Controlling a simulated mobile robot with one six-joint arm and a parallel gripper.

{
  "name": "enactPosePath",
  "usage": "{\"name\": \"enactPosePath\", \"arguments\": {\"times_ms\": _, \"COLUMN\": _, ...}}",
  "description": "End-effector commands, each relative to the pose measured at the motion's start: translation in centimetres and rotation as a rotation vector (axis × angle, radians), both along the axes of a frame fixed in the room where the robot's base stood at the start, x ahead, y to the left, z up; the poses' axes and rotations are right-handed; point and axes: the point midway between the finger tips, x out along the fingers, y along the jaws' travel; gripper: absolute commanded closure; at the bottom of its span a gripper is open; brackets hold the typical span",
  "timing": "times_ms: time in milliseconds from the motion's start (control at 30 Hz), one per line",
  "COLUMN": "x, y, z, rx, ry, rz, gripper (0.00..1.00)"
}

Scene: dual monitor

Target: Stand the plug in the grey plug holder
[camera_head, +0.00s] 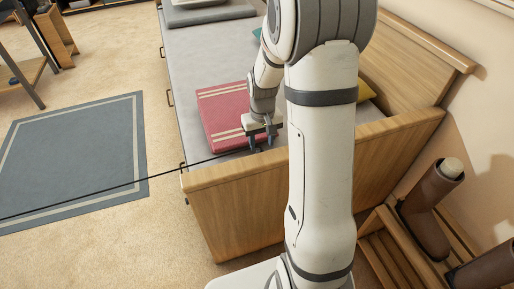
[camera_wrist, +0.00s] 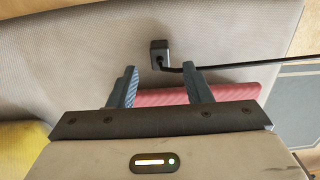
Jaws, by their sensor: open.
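My gripper (camera_head: 262,148) is low over the grey mattress, close to the wooden end board. In the wrist view my gripper (camera_wrist: 160,70) has its two dark fingers spread apart, with nothing held between them. A small dark block (camera_wrist: 158,48) sits on the mattress just past the fingertips, roughly centred between them. A black cable (camera_wrist: 240,67) leaves its near side and bends to the right. The block looks like the plug, but I cannot tell whether a grey holder is part of it. In the head view the fingers hide the cable's end.
A red striped folded cloth (camera_head: 225,112) lies beside my gripper. The cable (camera_head: 100,190) crosses the bed edge and a blue rug (camera_head: 75,150). The wooden end board (camera_head: 235,205) rises near the gripper. Brown boots (camera_head: 425,215) stand on a rack at right.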

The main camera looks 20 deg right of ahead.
Motion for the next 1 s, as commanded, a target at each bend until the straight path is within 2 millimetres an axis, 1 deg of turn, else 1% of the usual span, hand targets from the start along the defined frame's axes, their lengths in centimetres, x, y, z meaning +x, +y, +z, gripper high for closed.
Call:
{"name": "enactPosePath", "arguments": {"times_ms": 33, "x": 0.1, "y": 0.0, "z": 1.7, "rx": -0.001, "ry": -0.004, "rz": 0.0, "gripper": 0.55}}
{"name": "enactPosePath", "arguments": {"times_ms": 100, "x": 0.1, "y": 0.0, "z": 3.0, "rx": -0.001, "ry": -0.003, "rz": 0.0, "gripper": 0.55}}
{"name": "enactPosePath", "arguments": {"times_ms": 200, "x": 0.0, "y": 0.0, "z": 4.5, "rx": 0.0, "ry": -0.002, "rz": 0.0, "gripper": 0.55}}
{"name": "enactPosePath", "arguments": {"times_ms": 367, "x": 0.0, "y": 0.0, "z": 5.8, "rx": 0.0, "ry": -0.001, "rz": 0.0, "gripper": 0.55}}
{"name": "enactPosePath", "arguments": {"times_ms": 467, "x": -0.8, "y": 0.4, "z": 6.8, "rx": -0.001, "ry": -0.007, "rz": 0.001, "gripper": 0.55}}
{"name": "enactPosePath", "arguments": {"times_ms": 567, "x": -2.7, "y": 1.3, "z": 8.6, "rx": -0.002, "ry": -0.021, "rz": 0.004, "gripper": 0.55}}
{"name": "enactPosePath", "arguments": {"times_ms": 667, "x": -5.9, "y": 2.4, "z": 10.8, "rx": -0.004, "ry": -0.042, "rz": 0.003, "gripper": 0.55}}
{"name": "enactPosePath", "arguments": {"times_ms": 700, "x": -7.4, "y": 2.9, "z": 11.6, "rx": -0.004, "ry": -0.049, "rz": 0.004, "gripper": 0.55}}
{"name": "enactPosePath", "arguments": {"times_ms": 767, "x": -9.5, "y": 3.6, "z": 12.5, "rx": -0.004, "ry": -0.061, "rz": 0.004, "gripper": 0.55}}
{"name": "enactPosePath", "arguments": {"times_ms": 800, "x": -10.9, "y": 3.9, "z": 13.0, "rx": -0.003, "ry": -0.068, "rz": 0.004, "gripper": 0.55}}
{"name": "enactPosePath", "arguments": {"times_ms": 900, "x": -14.0, "y": 4.7, "z": 13.8, "rx": -0.002, "ry": -0.083, "rz": 0.004, "gripper": 0.55}}
{"name": "enactPosePath", "arguments": {"times_ms": 1000, "x": -16.3, "y": 5.1, "z": 14.2, "rx": -0.001, "ry": -0.092, "rz": 0.003, "gripper": 0.55}}
